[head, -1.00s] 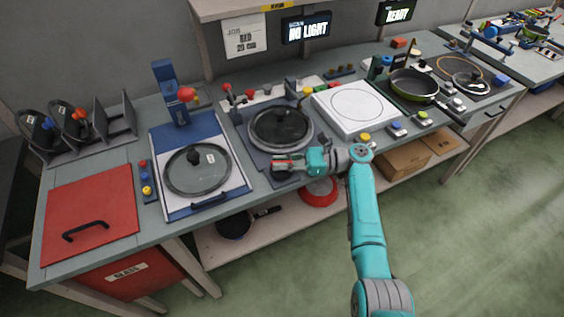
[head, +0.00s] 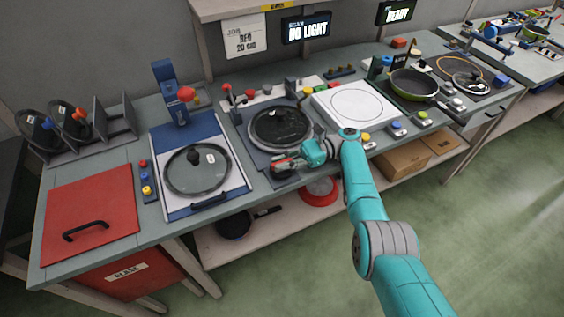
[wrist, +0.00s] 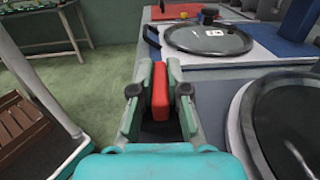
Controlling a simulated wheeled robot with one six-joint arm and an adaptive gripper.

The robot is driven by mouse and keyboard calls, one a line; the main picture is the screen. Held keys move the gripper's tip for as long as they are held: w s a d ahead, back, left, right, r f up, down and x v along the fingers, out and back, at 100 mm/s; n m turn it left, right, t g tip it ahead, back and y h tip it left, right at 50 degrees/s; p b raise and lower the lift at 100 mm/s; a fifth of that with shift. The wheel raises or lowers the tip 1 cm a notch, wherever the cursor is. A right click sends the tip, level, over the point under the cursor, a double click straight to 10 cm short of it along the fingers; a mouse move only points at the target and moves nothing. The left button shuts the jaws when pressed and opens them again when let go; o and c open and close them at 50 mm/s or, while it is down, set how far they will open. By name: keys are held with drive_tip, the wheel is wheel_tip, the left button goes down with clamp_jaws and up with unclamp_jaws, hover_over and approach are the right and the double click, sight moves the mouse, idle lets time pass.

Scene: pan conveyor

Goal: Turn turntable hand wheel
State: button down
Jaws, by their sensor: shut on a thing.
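The turntable (head: 247,133) holds a dark round pan or lid (head: 279,129) in the middle of the bench. The dark hand wheel (head: 281,174) is at the turntable's front edge, partly hidden by my gripper (head: 282,162). My gripper reaches in from the right, low over the wheel. In the wrist view, my gripper (wrist: 160,80) is shut on a red upright handle (wrist: 160,95), which stands between the two fingers. The handle's lower end and its join to the wheel are hidden. The dark pan or lid (wrist: 290,125) also shows at right in the wrist view.
A glass lid (head: 197,170) lies on the blue-and-white station to the left. A white square plate (head: 352,106) and a green pan (head: 413,85) are to the right. Coloured buttons (head: 366,138) line the bench's front edge. A red bowl (head: 319,192) sits on the shelf below.

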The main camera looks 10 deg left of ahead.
drive_tip(key=shift+s+f, duration=0.1)
drive_tip(key=shift+f, duration=0.05)
drive_tip(key=c, duration=1.2)
unclamp_jaws()
drive_tip(key=shift+o, duration=0.2)
drive_tip(key=shift+r, duration=5.05)
drive_tip(key=shift+o, duration=0.2)
